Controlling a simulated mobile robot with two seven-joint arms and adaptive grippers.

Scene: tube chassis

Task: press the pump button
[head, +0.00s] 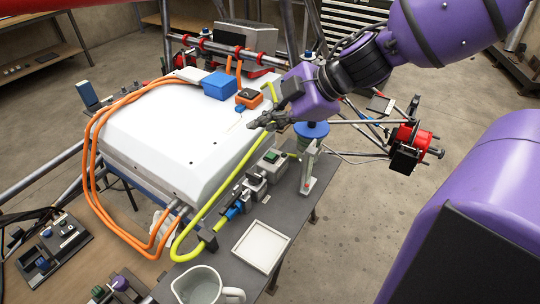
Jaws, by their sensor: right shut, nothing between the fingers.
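My right gripper (258,123) reaches in from the upper right on its purple arm. Its dark fingers are shut and empty, and they appear in front of the right edge of the white box cover (160,130). A small grey box with a green button (271,156) stands on the dark bench just below and right of the gripper, apart from it. I cannot tell for sure that this is the pump button. A second small box with a dark top (255,183) stands nearer. My left gripper is out of view.
A yellow hose (185,256) and orange cables (92,150) run around the white cover. A blue-topped round part (311,130) stands right of the gripper. A white square tray (260,246) and a pitcher (202,287) sit on the near bench.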

